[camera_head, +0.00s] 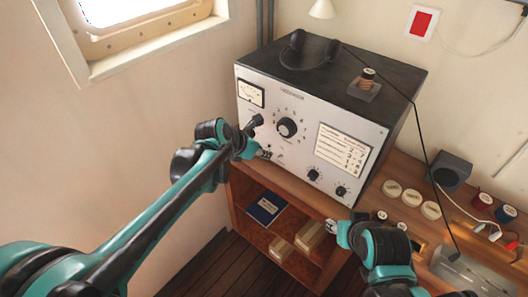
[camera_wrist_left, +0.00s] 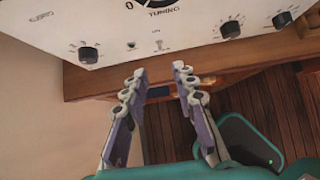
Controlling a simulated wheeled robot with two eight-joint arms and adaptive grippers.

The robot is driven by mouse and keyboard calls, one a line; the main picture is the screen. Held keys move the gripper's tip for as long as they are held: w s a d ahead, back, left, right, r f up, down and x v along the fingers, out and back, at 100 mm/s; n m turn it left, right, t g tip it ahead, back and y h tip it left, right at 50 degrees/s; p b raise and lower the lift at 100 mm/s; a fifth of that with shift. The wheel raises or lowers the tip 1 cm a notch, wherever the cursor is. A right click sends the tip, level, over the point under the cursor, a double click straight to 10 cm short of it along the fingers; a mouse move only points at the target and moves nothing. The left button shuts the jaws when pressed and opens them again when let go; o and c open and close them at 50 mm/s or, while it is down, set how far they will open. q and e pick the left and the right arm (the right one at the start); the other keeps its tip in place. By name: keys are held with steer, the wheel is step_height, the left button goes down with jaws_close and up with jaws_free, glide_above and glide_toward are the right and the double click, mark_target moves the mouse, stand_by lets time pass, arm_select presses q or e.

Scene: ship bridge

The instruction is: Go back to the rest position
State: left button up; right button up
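My left gripper (camera_head: 262,153) is in front of the lower left part of the radio's white front panel in the head view. In the left wrist view, the left gripper (camera_wrist_left: 160,72) has its two fingers apart with nothing between them, just below the panel's lower edge. My right gripper (camera_head: 336,228) is at the front edge of the wooden desk, right of the shelf opening. Its fingers are too small to tell whether they are open or shut.
The radio (camera_head: 290,128) stands on the desk, with a headset (camera_head: 310,50) on top. Panel knobs (camera_wrist_left: 89,54) are close to the left fingers. Boxes (camera_head: 309,236) and a blue book (camera_head: 267,207) are in the shelf below. Round white discs (camera_head: 411,197) lie on the right.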

stand_by(0.4)
arm_select(q)
steer(key=s+a+f+m+y+b, duration=0.1)
steer(key=s+a+f+m+b, duration=0.1)
steer(key=s+a+m, duration=0.2)
steer(key=s+a+f+m+y+b, duration=0.2)
steer(key=s+a+m, duration=0.3)
steer(key=s+m, duration=0.5)
steer(key=s+a+f+m+y+b, duration=0.1)
steer(key=s+a+f+m, duration=0.3)
steer(key=s+m, duration=0.4)
steer(key=m+b, duration=0.1)
steer(key=m, duration=0.5)
steer(key=shift+a+f+m+t+y, duration=0.2)
steer(key=shift+f+m+t+y, duration=0.1)
steer(key=shift+m+y, duration=0.1)
